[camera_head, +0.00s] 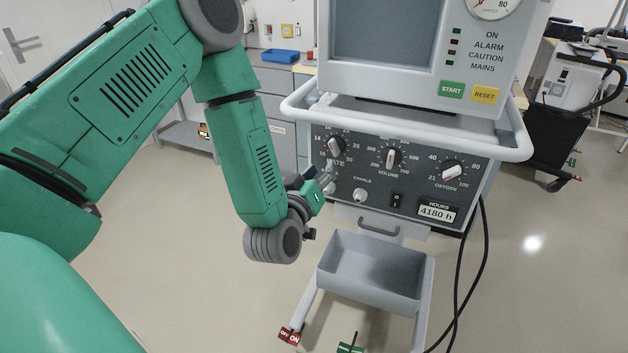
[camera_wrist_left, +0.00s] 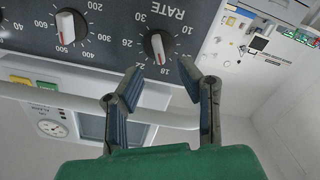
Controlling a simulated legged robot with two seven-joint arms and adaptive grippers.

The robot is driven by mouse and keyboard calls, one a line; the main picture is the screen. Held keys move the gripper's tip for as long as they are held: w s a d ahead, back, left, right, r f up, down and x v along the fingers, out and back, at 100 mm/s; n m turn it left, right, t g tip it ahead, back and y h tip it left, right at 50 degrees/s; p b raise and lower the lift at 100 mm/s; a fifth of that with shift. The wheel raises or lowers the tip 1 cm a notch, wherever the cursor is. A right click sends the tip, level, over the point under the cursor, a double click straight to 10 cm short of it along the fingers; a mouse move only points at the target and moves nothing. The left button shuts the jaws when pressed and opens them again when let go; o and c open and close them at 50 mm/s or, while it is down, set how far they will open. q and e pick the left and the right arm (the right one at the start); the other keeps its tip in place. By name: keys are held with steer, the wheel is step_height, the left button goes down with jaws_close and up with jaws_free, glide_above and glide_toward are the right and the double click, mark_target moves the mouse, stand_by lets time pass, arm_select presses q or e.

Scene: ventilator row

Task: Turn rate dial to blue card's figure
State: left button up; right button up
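The rate dial (camera_head: 336,146) is a dark round knob with a white bar at the upper left of the ventilator's grey panel. In the left wrist view, upside down, the rate dial (camera_wrist_left: 158,45) has one end of its bar towards 18. My left gripper (camera_head: 325,178) is just below and in front of the dial in the head view. In the wrist view my left gripper (camera_wrist_left: 160,72) is open and empty, its fingers apart on either side of the dial's line and short of it. I make out no blue card. My right gripper is out of view.
The volume dial (camera_head: 391,157), oxygen dial (camera_head: 453,171) and a rocker switch (camera_head: 397,200) share the panel. A white rail (camera_head: 440,150) runs around the ventilator above it. A grey bin (camera_head: 368,274) hangs below. A blue tray (camera_head: 281,56) lies on the counter behind.

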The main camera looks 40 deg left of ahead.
arm_select(q)
steer(key=shift+v, duration=2.2)
steer(key=s+d+f+m+g+h, duration=0.3)
steer(key=s+f+g, duration=0.15)
steer(key=f, duration=0.45)
steer(key=s+d+f+m+g+h, duration=0.2)
steer(key=s+d+f+m+g, duration=0.15)
steer(key=s+f, duration=0.4)
steer(key=s+f+m+g, duration=0.1)
steer(key=s+f+g, duration=0.3)
steer(key=s, duration=0.3)
steer(key=s+f+m+g, duration=0.1)
steer(key=s+f+g, duration=0.3)
steer(key=s, duration=0.4)
steer(key=shift+s+a+g, duration=0.15)
steer(key=shift+a+g, duration=0.1)
steer(key=shift+g, duration=0.15)
